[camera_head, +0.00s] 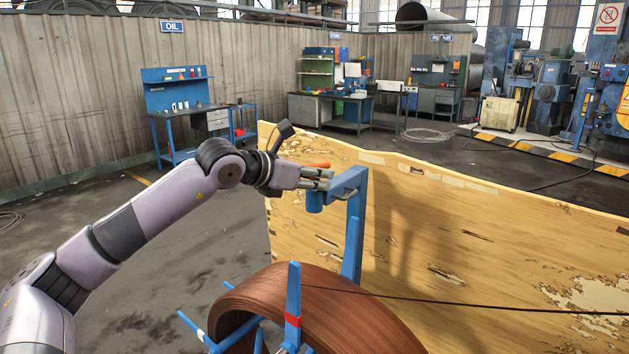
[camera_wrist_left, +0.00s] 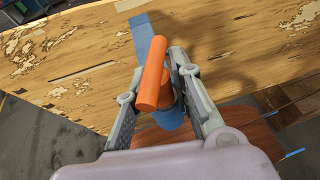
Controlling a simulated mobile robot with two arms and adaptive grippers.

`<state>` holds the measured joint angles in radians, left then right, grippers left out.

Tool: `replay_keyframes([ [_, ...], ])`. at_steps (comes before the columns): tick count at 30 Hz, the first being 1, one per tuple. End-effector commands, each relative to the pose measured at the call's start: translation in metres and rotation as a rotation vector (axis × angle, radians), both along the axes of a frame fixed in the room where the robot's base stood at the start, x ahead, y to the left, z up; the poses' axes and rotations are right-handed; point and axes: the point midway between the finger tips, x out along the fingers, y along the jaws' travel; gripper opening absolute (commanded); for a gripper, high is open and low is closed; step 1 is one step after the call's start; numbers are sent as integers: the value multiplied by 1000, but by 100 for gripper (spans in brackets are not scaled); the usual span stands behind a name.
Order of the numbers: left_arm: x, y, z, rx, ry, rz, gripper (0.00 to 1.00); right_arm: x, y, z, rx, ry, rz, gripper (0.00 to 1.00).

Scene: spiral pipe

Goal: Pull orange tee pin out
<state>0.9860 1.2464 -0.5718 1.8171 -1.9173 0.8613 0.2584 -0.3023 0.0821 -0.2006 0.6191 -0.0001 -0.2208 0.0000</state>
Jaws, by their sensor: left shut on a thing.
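The orange tee pin (camera_head: 319,165) shows as a small orange bar at my left gripper in the head view. In the left wrist view, its thick crossbar (camera_wrist_left: 152,80) lies between the fingers, above a blue socket (camera_wrist_left: 168,117). My left gripper (camera_head: 318,180) is shut on the pin, and its fingers (camera_wrist_left: 160,72) stand on either side of it. The blue socket (camera_head: 314,203) is just below the fingers, beside the top arm of a blue post (camera_head: 355,225). The pin's shaft is mostly hidden. My right gripper is not in view.
A large coil of brown pipe (camera_head: 340,308) sits on a blue frame (camera_head: 293,300) in front of the post. A worn wooden panel (camera_head: 450,225) stands close behind the gripper. Floor at left (camera_head: 200,240) is clear. Workbenches (camera_head: 345,105) are far back.

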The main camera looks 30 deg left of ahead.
Motion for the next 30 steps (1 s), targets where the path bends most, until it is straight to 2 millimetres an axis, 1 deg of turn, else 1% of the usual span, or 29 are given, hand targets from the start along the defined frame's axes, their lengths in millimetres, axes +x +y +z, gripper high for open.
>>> replay_keyframes([
  [1,0,1,0,1,1,2,8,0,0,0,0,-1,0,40],
  [5,0,1,0,2,2,3,0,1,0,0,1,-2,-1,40],
  [14,0,2,2,2,1,4,0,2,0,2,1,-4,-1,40],
  [30,0,3,26,4,-3,6,0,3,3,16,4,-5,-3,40],
])
